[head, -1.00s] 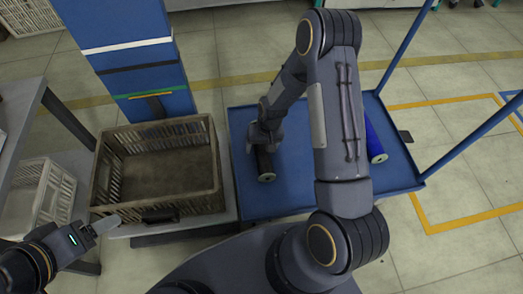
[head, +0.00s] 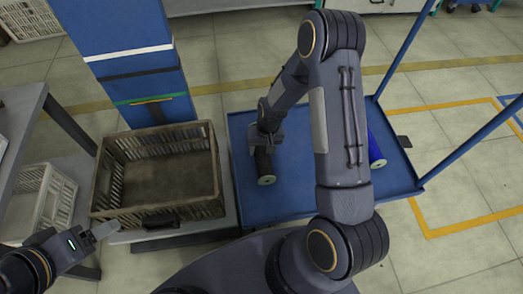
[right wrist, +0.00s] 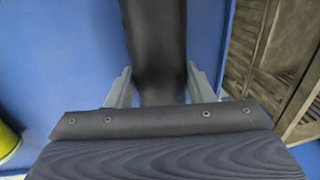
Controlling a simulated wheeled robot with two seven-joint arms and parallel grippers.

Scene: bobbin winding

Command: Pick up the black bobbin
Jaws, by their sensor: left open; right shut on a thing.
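The black bobbin (head: 264,166) is on the blue cart's top, left part, with its pale end facing the front. In the right wrist view the black bobbin (right wrist: 155,45) runs up between the fingers. My right gripper (head: 263,150) is shut on it from above; its two grey fingers (right wrist: 160,90) lie on either side of the bobbin. I cannot tell whether the bobbin still touches the cart. My left gripper (head: 106,230) is open and empty, near the front left corner of the crate.
A blue bobbin (head: 376,150) is on the blue cart (head: 300,190), partly behind my right arm. An empty brown crate (head: 212,180) stands left of the cart. A white crate (head: 50,205) sits at far left. Blue cart posts rise at the right.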

